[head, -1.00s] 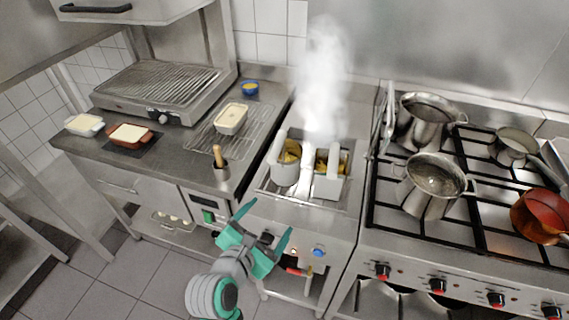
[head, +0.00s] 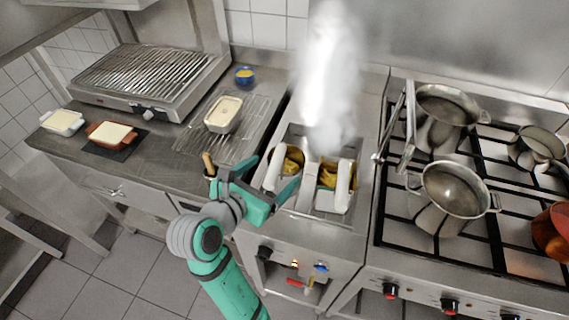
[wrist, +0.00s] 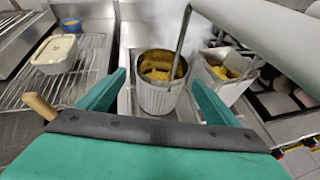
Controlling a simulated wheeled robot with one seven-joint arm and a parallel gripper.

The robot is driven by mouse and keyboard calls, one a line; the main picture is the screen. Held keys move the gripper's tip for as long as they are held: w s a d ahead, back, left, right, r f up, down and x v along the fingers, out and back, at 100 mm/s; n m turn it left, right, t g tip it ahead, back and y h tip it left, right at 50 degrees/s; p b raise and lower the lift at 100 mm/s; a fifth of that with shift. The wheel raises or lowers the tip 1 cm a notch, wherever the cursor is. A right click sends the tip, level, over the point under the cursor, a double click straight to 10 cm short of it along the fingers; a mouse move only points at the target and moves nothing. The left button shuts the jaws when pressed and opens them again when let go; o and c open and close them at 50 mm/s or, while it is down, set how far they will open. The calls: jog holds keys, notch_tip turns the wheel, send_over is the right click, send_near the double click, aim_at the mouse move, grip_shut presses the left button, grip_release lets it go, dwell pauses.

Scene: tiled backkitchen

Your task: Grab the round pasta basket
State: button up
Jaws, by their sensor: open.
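The round pasta basket (head: 274,166) hangs in the left side of the cooker well, with yellow pasta in it and a pale handle. In the wrist view the round basket (wrist: 160,98) shows as a ribbed metal cylinder between and beyond my fingers, its handle crossing the upper right close to the camera. My gripper (head: 274,181) is open and empty at the near left of the well, close to the round basket. In the wrist view the fingers (wrist: 160,80) point towards the basket. My gripper hides part of the basket in the head view.
A square basket (head: 342,190) with pasta stands just right of the round one. Steam (head: 328,75) rises behind. A wooden-handled tool (head: 208,163) stands left of my gripper. A stove with pots (head: 455,188) is on the right; a rack holds a white dish (head: 222,113).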

send_near(294, 156)
jog(key=w+d, duration=0.1)
jog(key=w, duration=0.2)
jog(key=shift+w+d+f, duration=1.3)
jog(key=shift+w+f, duration=0.1)
jog(key=shift+w, duration=0.2)
jog(key=c, duration=1.2)
